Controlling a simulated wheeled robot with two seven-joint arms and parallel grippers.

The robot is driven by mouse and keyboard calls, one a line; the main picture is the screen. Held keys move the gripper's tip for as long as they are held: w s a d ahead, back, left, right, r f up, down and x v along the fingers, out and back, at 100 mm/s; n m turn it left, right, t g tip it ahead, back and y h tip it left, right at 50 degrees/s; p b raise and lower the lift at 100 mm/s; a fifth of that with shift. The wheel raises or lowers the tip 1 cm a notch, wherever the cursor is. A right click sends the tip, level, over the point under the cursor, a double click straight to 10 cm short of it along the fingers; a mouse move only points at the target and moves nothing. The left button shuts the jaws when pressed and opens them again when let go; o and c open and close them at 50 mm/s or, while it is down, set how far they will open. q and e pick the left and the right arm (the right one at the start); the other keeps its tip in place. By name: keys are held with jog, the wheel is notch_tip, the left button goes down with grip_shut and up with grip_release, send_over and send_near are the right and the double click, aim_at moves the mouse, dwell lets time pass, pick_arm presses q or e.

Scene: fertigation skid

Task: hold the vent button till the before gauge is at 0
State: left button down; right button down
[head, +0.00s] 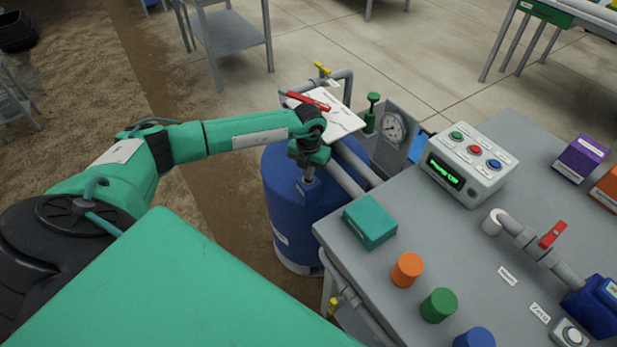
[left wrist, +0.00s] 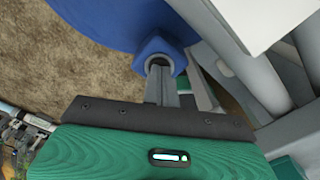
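A blue tank (head: 285,225) stands left of the grey bench. My left gripper (head: 309,176) points down over it, with its two grey fingers together and nothing seen between them. In the left wrist view, the fingertips (left wrist: 160,70) are at a blue hexagonal fitting (left wrist: 158,52) with a round grey centre. I cannot tell whether they touch it, or whether it is the vent button. A round dial gauge (head: 393,127) stands on a grey panel behind the bench. Its reading and label are too small to read. My right gripper is not in view.
A control box (head: 468,160) with coloured buttons and a lit display is on the bench (head: 440,245). A teal box (head: 370,222), an orange cap (head: 407,269) and a green cap (head: 438,305) line its left side. A red-handled valve (head: 552,235) is at the right.

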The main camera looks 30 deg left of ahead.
pick_arm(q)
jog(key=shift+r+p, duration=2)
jog(key=shift+r, duration=1.4)
jog(key=shift+f, duration=0.15)
